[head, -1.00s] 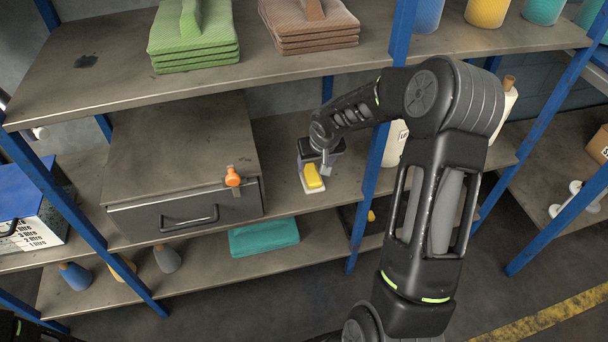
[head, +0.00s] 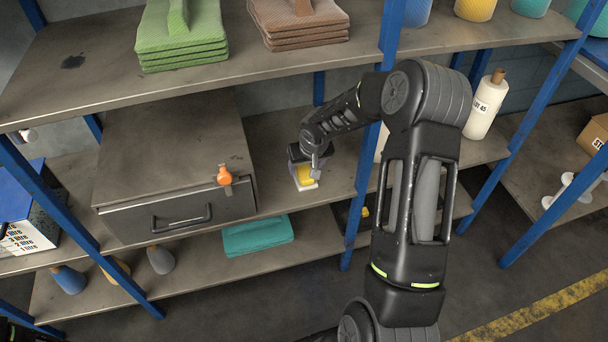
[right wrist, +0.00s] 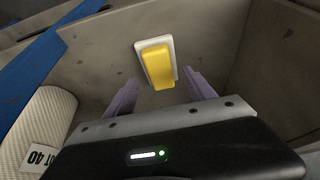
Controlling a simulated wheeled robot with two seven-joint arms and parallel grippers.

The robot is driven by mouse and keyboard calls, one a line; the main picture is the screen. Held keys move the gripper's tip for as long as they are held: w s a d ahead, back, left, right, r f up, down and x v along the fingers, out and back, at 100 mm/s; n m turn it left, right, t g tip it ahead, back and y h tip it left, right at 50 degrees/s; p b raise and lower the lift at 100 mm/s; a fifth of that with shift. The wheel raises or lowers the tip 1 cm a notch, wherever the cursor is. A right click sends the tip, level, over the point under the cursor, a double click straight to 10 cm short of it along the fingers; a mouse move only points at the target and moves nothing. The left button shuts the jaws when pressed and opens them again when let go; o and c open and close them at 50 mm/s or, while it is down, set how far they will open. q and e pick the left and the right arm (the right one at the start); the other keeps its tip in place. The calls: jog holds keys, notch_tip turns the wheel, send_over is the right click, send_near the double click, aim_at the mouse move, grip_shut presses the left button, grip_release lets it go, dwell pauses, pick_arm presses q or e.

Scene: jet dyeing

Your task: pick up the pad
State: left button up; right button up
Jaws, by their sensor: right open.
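The pad is a yellow block on a white base. In the head view the pad (head: 304,182) lies on the middle shelf, right of the grey metal box, partly hidden by my right gripper (head: 315,171). In the right wrist view the pad (right wrist: 158,64) lies just beyond and between the two fingertips of my right gripper (right wrist: 158,88). The fingers are spread open and empty, one toward each side of the pad's near end. Whether they touch it cannot be told.
The grey box (head: 165,150) with a handle and an orange knob (head: 224,175) stands left of the pad. A blue upright (head: 366,180) stands to its right. The upper shelf (head: 220,80) holds green and brown stacks. A white labelled cone (right wrist: 45,125) is near the gripper.

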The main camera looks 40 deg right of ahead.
aim_at(304, 171)
jog(key=x, duration=0.3)
jog(key=shift+w+f, duration=0.15)
jog(key=shift+f, duration=0.05)
jog(key=shift+c, duration=0.4)
grip_shut()
dwell(0.5)
